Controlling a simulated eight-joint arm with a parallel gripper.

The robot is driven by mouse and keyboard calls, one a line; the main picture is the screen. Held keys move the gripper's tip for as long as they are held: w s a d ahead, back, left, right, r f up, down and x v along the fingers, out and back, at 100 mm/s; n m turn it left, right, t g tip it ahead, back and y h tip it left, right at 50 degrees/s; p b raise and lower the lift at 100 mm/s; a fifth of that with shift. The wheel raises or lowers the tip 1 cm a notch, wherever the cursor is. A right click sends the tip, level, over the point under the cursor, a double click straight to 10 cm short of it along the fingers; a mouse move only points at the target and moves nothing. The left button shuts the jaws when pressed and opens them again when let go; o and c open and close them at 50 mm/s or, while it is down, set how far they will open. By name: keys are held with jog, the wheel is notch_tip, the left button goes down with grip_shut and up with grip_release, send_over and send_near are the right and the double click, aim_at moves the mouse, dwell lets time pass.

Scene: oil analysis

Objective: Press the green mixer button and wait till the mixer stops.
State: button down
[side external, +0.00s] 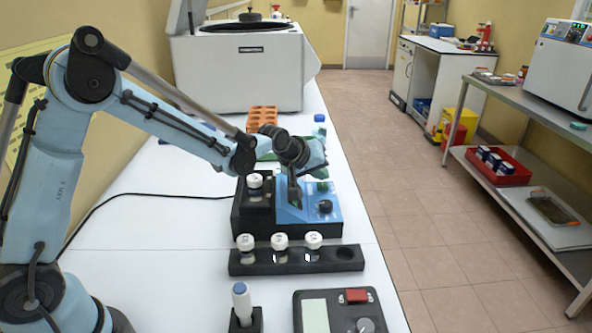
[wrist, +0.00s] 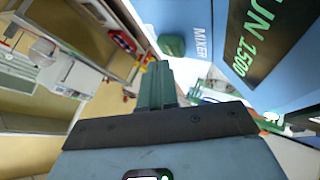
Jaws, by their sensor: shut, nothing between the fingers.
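The blue mixer (side external: 294,213) stands on the bench with a black base, a dark knob and a white-capped vial (side external: 255,181) in its black holder. The wrist view shows its panel marked MIXER (wrist: 198,42) and a display (wrist: 254,40) with green text, partly cut off, reading "UN 1500". The green button (wrist: 171,45) shows beside the label; it is also in the side view (side external: 322,187). My gripper (wrist: 157,66) is shut and empty, its green fingertips close to the button. I cannot tell whether they touch it.
A black rack (side external: 268,260) with several white-capped vials stands in front of the mixer. A blue-capped item (side external: 241,303) and a device with a red button (side external: 356,296) are nearer. An orange rack (side external: 263,118) and a large white machine (side external: 240,75) are behind.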

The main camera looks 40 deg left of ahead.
aim_at(319, 186)
jog(key=shift+r, duration=0.25)
jog(key=shift+r, duration=2.55)
jog(key=shift+s, duration=0.15)
jog(key=s+a+m+g, duration=0.1)
jog(key=s+m, duration=0.7)
jog(key=s, duration=1.9)
jog(key=shift+r+g, duration=0.4)
jog(key=shift+g, duration=0.2)
